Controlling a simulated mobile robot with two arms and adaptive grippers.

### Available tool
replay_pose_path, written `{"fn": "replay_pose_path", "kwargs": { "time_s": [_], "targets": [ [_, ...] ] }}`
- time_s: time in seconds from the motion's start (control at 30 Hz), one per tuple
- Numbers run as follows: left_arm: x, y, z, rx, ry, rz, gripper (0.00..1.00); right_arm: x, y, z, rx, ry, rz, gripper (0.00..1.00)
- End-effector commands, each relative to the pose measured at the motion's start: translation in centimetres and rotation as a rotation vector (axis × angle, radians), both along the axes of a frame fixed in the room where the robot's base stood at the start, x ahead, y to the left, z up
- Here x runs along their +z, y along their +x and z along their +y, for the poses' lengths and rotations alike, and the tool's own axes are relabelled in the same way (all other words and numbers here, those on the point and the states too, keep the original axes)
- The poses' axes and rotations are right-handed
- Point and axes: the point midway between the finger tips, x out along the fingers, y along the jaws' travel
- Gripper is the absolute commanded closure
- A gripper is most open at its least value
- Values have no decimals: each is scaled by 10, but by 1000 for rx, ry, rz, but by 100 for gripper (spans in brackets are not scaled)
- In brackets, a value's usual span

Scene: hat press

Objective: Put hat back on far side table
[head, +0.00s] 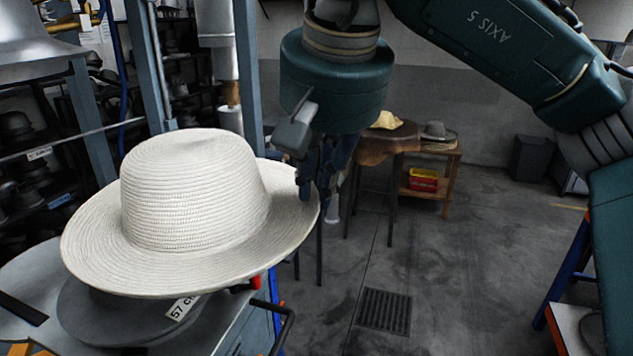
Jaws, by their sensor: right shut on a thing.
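A cream woven hat (190,195) with a wide brim is large at the left of the head view, above a grey press base marked "57 c" (125,318). My right gripper (312,195), on the dark green arm, is shut on the right edge of the hat's brim. The brim hides part of the fingers. I cannot tell whether the hat rests on the base or hangs just above it. A wooden side table (443,176) stands far back, against the wall, with a grey hat (437,131) on its top. My left gripper is not in view.
A brown stool-like table (380,147) with a yellowish item on it stands in front of the side table. A red and yellow box (423,180) sits on the lower shelf. Shelves of dark hats line the left. The floor (450,260) at the centre right is open.

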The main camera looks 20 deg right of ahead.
Motion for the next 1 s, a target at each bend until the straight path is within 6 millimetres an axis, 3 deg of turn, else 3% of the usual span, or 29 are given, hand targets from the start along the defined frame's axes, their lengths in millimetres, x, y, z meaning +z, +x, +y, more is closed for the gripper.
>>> {"fn": "replay_pose_path", "kwargs": {
  "time_s": [0.67,1.0],
  "targets": [
    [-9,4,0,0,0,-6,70,0,-36,-50,-1,2,-1,100],
    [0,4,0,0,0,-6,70,1,-52,-72,-1,1,-1,100]
  ]
}}
